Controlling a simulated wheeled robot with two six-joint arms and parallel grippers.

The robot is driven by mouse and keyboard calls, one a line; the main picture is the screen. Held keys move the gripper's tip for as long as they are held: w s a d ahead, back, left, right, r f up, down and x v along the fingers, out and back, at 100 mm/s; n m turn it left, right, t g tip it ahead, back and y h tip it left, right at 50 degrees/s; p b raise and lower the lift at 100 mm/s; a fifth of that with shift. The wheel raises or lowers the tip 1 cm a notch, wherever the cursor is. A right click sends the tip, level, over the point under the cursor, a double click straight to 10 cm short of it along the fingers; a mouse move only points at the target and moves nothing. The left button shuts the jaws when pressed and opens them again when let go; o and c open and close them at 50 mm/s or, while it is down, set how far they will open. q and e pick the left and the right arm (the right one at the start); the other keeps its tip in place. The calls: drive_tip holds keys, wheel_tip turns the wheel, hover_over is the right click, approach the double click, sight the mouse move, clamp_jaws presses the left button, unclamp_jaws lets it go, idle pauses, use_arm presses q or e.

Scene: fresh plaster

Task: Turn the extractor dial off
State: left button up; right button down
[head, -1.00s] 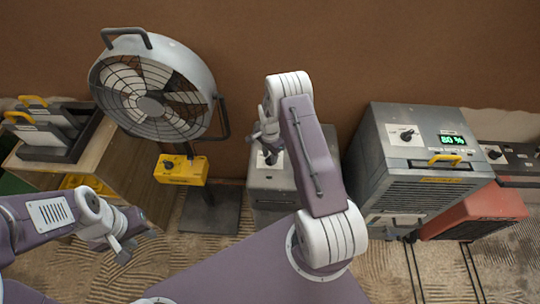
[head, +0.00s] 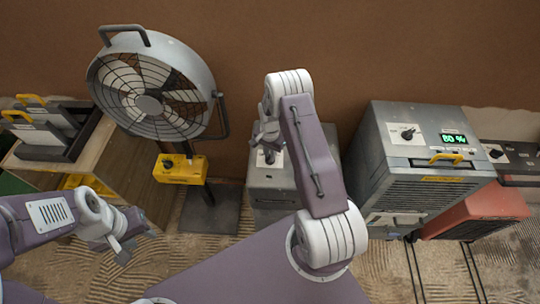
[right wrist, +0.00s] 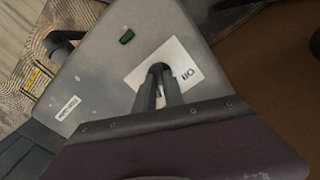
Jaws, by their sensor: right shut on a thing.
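A grey metal box (head: 277,205) stands low in the middle of the head view, with a small dark dial on a white plate (head: 269,158) on its top. My right gripper (head: 267,141) is over this plate, its fingers shut on the dial. In the right wrist view the dark fingers (right wrist: 165,84) meet at the white plate (right wrist: 184,66), which carries a short printed mark. The dial is mostly hidden by the fingers, so its pointer cannot be read. A green lamp (right wrist: 126,36) shows on the box's face. My left gripper (head: 134,246) is open and empty at lower left.
A large fan (head: 150,95) with a yellow dial box (head: 181,169) stands left of the grey box. A dehumidifier-like unit (head: 420,155) with a dial and a green "80 %" display stands right, by a red unit (head: 480,212). A wooden bench (head: 135,165) is at left.

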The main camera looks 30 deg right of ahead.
drive_tip(key=n, duration=0.3)
drive_tip(key=shift+n+b, duration=0.3)
drive_tip(key=n, duration=0.3)
drive_tip(key=shift+n, duration=0.3)
drive_tip(key=n, duration=0.3)
drive_tip(key=shift+w+n+b, duration=0.1)
drive_tip(key=shift+n+b, duration=0.2)
drive_tip(key=shift+b, duration=0.1)
drive_tip(key=shift+n, duration=1.6)
drive_tip(key=shift+r, duration=0.1)
drive_tip(key=c, duration=1.4)
unclamp_jaws()
drive_tip(key=shift+c, duration=0.2)
wheel_tip(320, 180, up, 9)
drive_tip(key=shift+b, duration=0.4)
